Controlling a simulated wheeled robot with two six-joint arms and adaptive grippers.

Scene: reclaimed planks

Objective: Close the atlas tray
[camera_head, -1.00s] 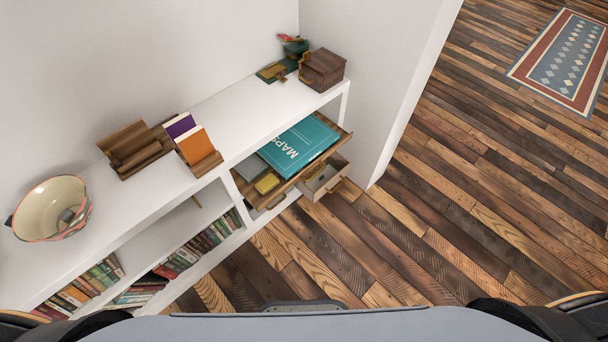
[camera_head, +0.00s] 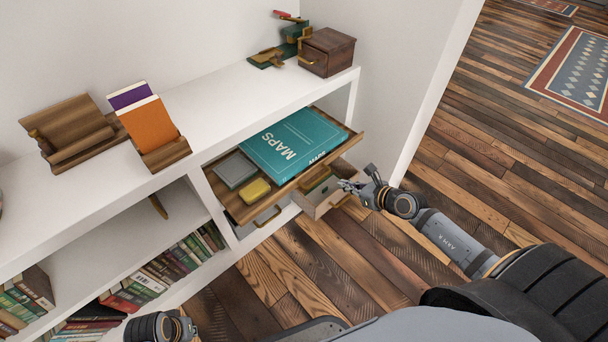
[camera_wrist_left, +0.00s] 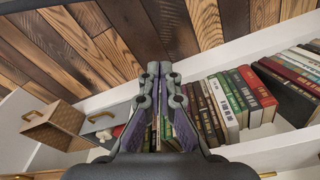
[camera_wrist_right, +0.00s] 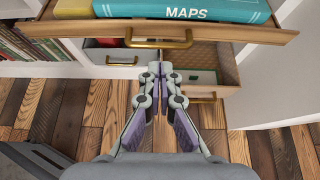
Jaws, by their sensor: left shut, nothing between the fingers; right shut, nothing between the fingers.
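The atlas tray (camera_head: 239,211) is a wooden pull-out tray under the white shelf top, standing out of its bay. A big teal MAPS atlas (camera_head: 287,143) lies on it, with a grey box (camera_head: 234,170) and a yellow box (camera_head: 255,190). In the right wrist view, the tray front carries a brass handle (camera_wrist_right: 158,43). My right gripper (camera_head: 346,185) is shut and empty, just in front of the tray, close to its handle; the fingertips (camera_wrist_right: 158,70) appear below the handle. My left gripper (camera_wrist_left: 160,70) is shut and empty, over the floor near the book shelf.
A lower drawer (camera_head: 325,195) is also open beneath the tray, close to my right gripper. Several books (camera_head: 165,272) fill the lower shelf. A wooden box (camera_head: 327,52) and wooden stands (camera_head: 72,132) are on top. The plank floor (camera_head: 300,270) in front is clear.

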